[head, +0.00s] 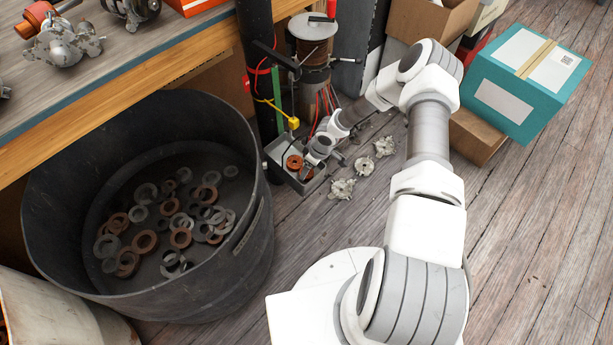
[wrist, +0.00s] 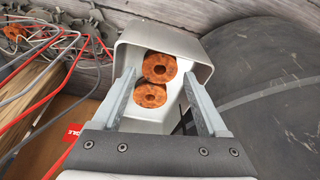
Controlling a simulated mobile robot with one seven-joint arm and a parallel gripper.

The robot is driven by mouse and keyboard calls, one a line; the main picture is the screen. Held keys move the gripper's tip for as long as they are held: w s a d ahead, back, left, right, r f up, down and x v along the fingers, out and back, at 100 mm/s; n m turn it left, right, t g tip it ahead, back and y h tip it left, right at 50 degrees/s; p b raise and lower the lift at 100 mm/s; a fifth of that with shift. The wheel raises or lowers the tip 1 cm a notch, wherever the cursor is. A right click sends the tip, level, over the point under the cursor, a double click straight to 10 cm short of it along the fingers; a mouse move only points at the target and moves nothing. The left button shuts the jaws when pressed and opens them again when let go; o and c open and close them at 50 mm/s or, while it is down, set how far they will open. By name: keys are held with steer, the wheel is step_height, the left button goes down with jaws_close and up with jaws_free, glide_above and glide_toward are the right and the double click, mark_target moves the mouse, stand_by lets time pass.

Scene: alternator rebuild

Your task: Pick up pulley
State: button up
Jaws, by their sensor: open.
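Two orange-brown, rust-coloured ring-shaped pulleys lie in a light grey metal box in the wrist view: an upper pulley (wrist: 159,68) and a lower pulley (wrist: 150,95), side by side. The box (wrist: 198,50) shows its pale rim and walls. In the head view, one pulley (head: 294,162) shows in the grey box (head: 280,173) on the floor, partly hidden by my arm. My gripper (wrist: 160,75) is open, its two fingers spread to either side of the pulleys. Nothing is held between the fingers. I cannot tell how far the fingertips are above them.
A large black tub (head: 250,225) with many loose rings stands left of the box. Red and grey wires (wrist: 60,60) hang at the left in the wrist view. Several pale metal castings (head: 364,166) lie on the wooden floor. A teal box (head: 525,80) stands at right.

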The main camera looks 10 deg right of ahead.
steer(key=x, duration=0.2)
steer(key=shift+w+f+b, duration=0.1)
steer(key=shift+f+b, duration=0.2)
jaws_close()
